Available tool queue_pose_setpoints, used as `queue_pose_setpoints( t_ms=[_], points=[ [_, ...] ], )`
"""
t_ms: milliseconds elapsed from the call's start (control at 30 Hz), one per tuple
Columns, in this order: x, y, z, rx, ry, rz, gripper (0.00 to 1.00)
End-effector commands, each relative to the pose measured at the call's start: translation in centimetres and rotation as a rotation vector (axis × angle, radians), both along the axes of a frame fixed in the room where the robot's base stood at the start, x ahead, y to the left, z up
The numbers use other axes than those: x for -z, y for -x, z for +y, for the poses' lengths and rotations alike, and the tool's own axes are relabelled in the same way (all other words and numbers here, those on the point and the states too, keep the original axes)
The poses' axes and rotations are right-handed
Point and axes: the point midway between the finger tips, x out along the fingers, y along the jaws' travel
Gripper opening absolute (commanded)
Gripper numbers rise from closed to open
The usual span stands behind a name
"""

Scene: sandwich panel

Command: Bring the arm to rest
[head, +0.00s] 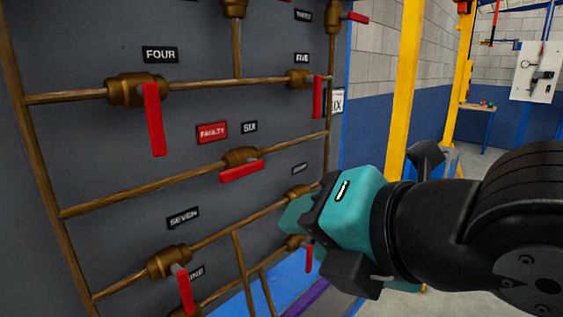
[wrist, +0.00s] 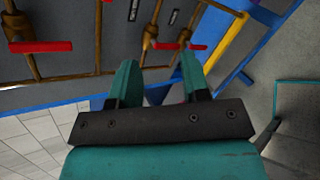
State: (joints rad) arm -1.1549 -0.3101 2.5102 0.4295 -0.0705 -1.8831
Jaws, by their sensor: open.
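My gripper (wrist: 158,78) is open, with its two teal fingers apart and nothing between them in the wrist view. In the head view my gripper (head: 292,220) reaches in from the right, in front of the lower right part of the grey valve panel (head: 80,50). My black arm (head: 430,225) extends from the right edge to the teal wrist. The gripper body hides part of the panel's lower right. I cannot tell how far the fingertips are from the panel.
Brass pipes carry red-handled valves, including the valve at FOUR (head: 153,118), the valve at SIX (head: 241,172) and the valve at SEVEN (head: 185,288). A red FAULTY tag (head: 212,132) is beside SIX. A yellow post (head: 404,80) stands right of the panel. Open floor shows at lower right.

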Motion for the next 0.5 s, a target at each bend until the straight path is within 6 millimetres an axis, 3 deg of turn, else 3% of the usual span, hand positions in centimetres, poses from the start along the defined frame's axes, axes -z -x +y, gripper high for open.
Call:
queue_pose_setpoints(
  t_ms=[100, 233, 500],
  points=[
    [2.0, -0.7, -3.0, 0.278, -0.173, 0.382, 0.43],
    [3.9, 0.2, -5.9, 0.627, -0.360, 0.772, 0.43],
    [4.7, 3.9, -10.3, 1.385, -0.654, 1.363, 0.43]
  ],
)
